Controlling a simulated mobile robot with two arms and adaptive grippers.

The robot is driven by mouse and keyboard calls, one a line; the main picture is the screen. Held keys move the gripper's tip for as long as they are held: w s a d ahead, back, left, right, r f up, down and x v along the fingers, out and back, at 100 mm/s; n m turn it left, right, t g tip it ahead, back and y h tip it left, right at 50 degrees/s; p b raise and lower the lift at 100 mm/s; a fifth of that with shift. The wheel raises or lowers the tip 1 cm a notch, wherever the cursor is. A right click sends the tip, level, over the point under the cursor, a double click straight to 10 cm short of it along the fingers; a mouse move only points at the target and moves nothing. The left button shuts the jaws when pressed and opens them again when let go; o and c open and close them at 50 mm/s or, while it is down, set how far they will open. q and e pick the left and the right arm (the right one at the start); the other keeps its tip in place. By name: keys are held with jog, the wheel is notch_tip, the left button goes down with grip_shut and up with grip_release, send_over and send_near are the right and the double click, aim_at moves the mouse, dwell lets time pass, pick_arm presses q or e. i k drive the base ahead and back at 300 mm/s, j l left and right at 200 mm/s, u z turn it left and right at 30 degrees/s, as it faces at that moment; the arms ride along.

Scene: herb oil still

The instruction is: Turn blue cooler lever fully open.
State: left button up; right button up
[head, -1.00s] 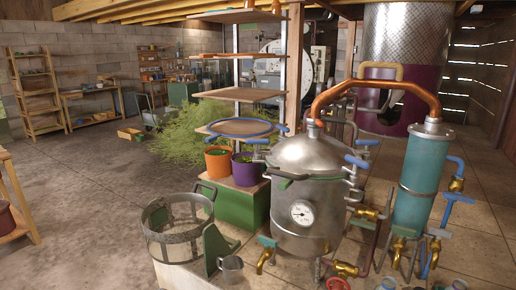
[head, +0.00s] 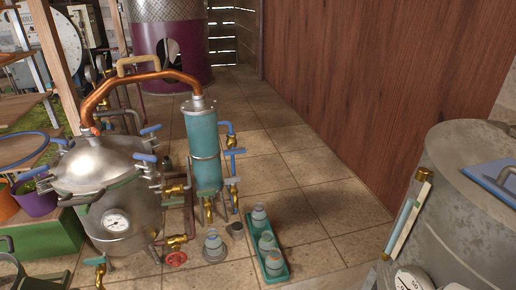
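The teal cooler cylinder (head: 205,150) stands upright in the head view, right of the steel still pot (head: 110,200). A copper pipe (head: 140,82) joins their tops. A blue pipe (head: 227,126) bends down from the cooler's right side to a small brass valve (head: 232,142). A blue lever (head: 235,152) lies roughly level just below that valve, across the line of the blue pipe going down. Its exact setting is too small to tell. Neither of my grippers is in view, and nothing touches the lever.
A green tray (head: 262,250) with several small jars stands on the tiles in front of the cooler. A metal can (head: 214,246) and a red handwheel (head: 176,259) are beside it. A large grey drum (head: 465,190) fills the right. Tiles right of the cooler are clear.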

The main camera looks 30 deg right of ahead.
aim_at(233, 150)
jog(key=z, duration=0.9)
